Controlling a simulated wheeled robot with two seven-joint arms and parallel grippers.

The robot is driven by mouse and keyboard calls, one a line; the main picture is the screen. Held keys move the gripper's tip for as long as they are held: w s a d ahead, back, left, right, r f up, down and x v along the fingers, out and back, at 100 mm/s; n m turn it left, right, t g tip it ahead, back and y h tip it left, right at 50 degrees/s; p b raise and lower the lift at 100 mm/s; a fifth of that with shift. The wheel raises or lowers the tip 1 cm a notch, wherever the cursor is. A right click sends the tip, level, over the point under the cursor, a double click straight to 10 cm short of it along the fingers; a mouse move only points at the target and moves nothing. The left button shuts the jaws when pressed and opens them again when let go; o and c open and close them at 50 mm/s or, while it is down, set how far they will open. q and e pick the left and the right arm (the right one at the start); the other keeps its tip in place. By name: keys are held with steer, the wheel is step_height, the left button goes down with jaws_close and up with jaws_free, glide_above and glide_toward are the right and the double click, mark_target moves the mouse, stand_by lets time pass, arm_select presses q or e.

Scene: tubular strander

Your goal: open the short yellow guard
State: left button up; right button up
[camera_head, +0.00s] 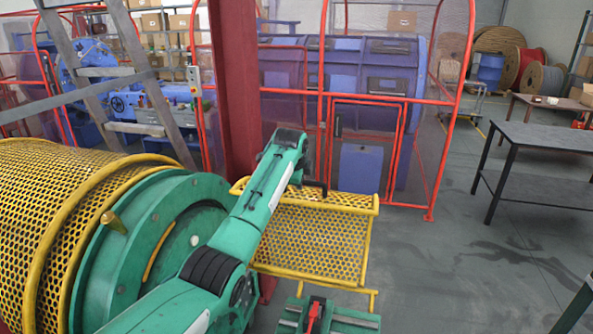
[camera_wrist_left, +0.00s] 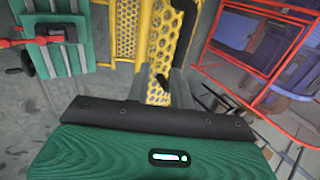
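The short yellow guard (camera_head: 325,240) is a perforated mesh panel in a yellow tube frame, right of the large green drum end. It also shows in the left wrist view (camera_wrist_left: 123,32). A dark handle (camera_head: 316,186) sits at its upper edge and appears as a black bar in the left wrist view (camera_wrist_left: 187,35). My left arm reaches over to that edge; its wrist hides the gripper in the head view. My left gripper (camera_wrist_left: 161,84) has its fingers apart, with yellow mesh showing between them. The handle's near end is close to the right-hand finger; contact cannot be told. My right gripper is not in view.
A longer yellow mesh guard (camera_head: 50,215) covers the drum at left. A dark red column (camera_head: 235,90) stands behind my arm. A green clamp-like fixture with a red handle (camera_head: 315,314) is below the guard.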

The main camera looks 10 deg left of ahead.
arm_select(q)
steer(key=b+v, duration=0.2)
steer(key=v, duration=0.5)
steer(key=shift+r, duration=0.15)
